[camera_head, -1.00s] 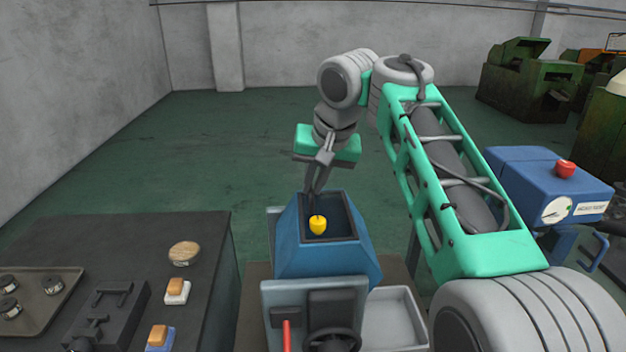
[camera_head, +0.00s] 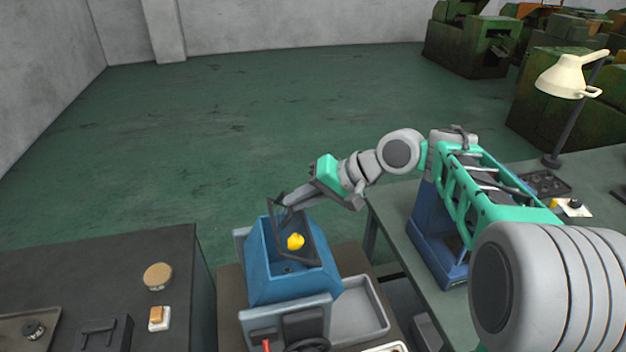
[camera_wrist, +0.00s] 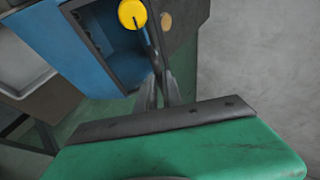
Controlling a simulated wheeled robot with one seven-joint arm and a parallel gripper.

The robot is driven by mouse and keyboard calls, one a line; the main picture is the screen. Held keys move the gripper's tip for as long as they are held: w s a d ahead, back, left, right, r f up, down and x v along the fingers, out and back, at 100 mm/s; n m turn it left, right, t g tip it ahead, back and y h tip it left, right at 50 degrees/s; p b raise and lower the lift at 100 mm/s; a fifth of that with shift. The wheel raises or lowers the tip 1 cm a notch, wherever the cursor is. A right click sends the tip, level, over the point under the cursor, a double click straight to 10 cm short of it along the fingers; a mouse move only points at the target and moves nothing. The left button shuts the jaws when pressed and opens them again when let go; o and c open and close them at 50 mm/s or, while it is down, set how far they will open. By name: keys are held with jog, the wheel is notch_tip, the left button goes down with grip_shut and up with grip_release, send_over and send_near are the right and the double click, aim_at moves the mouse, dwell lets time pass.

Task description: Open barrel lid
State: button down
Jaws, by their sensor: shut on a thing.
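The blue barrel (camera_head: 255,285) stands in the lower middle of the head view, its top opening showing a blue inside wall. Its dark lid (camera_head: 307,240) is raised and tilted up towards the right side, with a yellow knob (camera_head: 295,241) on its face. My gripper (camera_head: 287,203) is at the lid's upper edge and shut on it. In the wrist view, the fingers (camera_wrist: 160,78) close on the thin dark lid edge, beside the yellow knob (camera_wrist: 132,14) and the barrel opening (camera_wrist: 112,50). The exact finger contact is small in the head view.
A dark table (camera_head: 100,265) at left holds a round tan disc (camera_head: 158,276) and an orange-topped switch (camera_head: 159,318). A grey tray (camera_head: 360,310) lies right of the barrel. A workbench (camera_head: 400,215) with a lamp (camera_head: 567,77) stands at right. Floor behind the barrel is clear.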

jog(key=shift+w+d+m+g+y, duration=0.15)
jog(key=shift+w+d+m+y, duration=0.1)
jog(key=shift+d+y, duration=0.55)
jog(key=shift+w+d+m+g+y, duration=0.15)
jog(key=shift+w+d+m+y, duration=0.1)
jog(key=shift+d+y, duration=0.55)
jog(key=shift+a+r, duration=0.1)
jog(key=shift+a, duration=0.05)
jog(key=shift+s, duration=0.1)
